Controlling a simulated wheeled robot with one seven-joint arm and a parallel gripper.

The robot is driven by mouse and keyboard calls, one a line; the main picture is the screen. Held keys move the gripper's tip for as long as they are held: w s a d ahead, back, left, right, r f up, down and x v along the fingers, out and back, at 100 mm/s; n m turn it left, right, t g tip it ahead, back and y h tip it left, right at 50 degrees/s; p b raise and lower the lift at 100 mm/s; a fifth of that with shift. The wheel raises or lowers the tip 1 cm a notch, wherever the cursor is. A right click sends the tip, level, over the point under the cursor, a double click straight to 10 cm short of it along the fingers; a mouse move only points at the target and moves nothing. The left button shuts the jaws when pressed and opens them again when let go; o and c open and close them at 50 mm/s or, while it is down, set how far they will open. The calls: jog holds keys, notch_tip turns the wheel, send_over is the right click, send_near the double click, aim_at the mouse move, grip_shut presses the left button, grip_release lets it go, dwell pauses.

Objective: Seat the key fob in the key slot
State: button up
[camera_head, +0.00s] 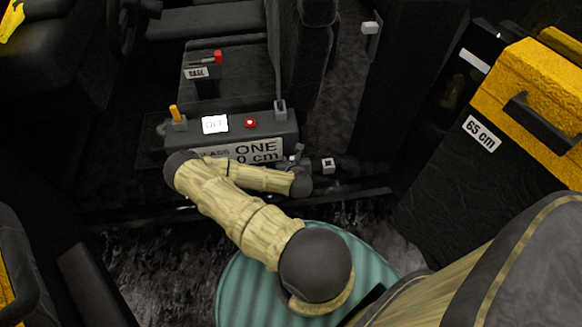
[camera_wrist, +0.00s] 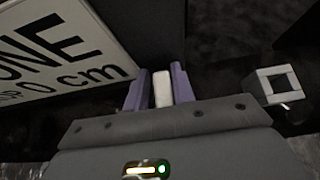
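My gripper (camera_wrist: 160,88) shows in the wrist view with two purple fingers closed around a pale, upright block that looks like the key fob (camera_wrist: 162,90). A square white frame with a dark opening, apparently the key slot (camera_wrist: 278,84), is to the right of the fingers and apart from the fob. In the head view the slot (camera_head: 328,164) is at the right of the sign's lower corner. My gripper (camera_head: 297,158) is just left of it, small and partly hidden by my arm. The fob cannot be made out clearly there.
A yellow-topped cabinet (camera_head: 545,100) stands at right.

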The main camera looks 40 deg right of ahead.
jog(key=shift+s+d, duration=0.1)
jog(key=shift+s, duration=0.1)
jog(key=shift+s+d, duration=0.1)
grip_shut()
jog(key=shift+r, duration=0.1)
jog(key=shift+r, duration=0.6)
notch_tip(320, 180, up, 17)
jog(key=p, duration=0.6)
jog(key=shift+f, duration=0.1)
